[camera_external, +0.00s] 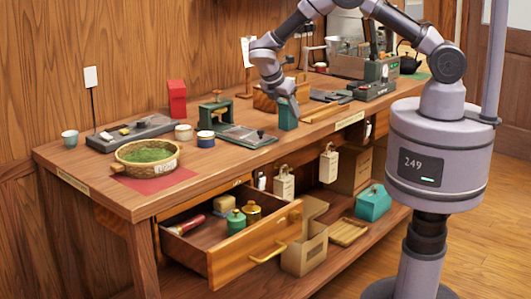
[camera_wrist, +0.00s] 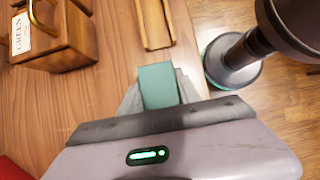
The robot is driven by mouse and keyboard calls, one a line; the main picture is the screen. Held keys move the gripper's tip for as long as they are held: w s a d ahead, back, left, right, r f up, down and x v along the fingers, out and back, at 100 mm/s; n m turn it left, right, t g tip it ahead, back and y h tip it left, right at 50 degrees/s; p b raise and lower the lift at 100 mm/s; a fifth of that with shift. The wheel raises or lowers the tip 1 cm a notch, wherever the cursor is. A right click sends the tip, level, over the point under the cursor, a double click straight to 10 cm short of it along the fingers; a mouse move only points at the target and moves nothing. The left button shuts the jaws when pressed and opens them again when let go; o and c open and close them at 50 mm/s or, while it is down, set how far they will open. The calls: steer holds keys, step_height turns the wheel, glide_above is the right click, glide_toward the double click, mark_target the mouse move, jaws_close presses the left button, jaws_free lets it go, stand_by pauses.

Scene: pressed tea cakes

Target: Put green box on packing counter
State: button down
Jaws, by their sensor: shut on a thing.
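The green box (camera_external: 288,115) is a small upright teal-green block near the front edge of the wooden counter (camera_external: 85,165). My gripper (camera_external: 287,101) reaches down from above and is shut on its upper part. In the wrist view the green box (camera_wrist: 158,84) sits between the two grey fingers of my gripper (camera_wrist: 158,97), over or on the wooden top. I cannot tell whether its underside touches the counter.
A scale-like tray (camera_external: 243,136) lies left of the box, and a wooden tray (camera_wrist: 154,22) lies close by. Below, an open drawer (camera_external: 235,255) holds tins. A teal case (camera_external: 373,203) is on the lower shelf.

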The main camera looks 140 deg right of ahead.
steer(key=c, duration=0.9)
jaws_free()
steer(key=shift+o, duration=0.2)
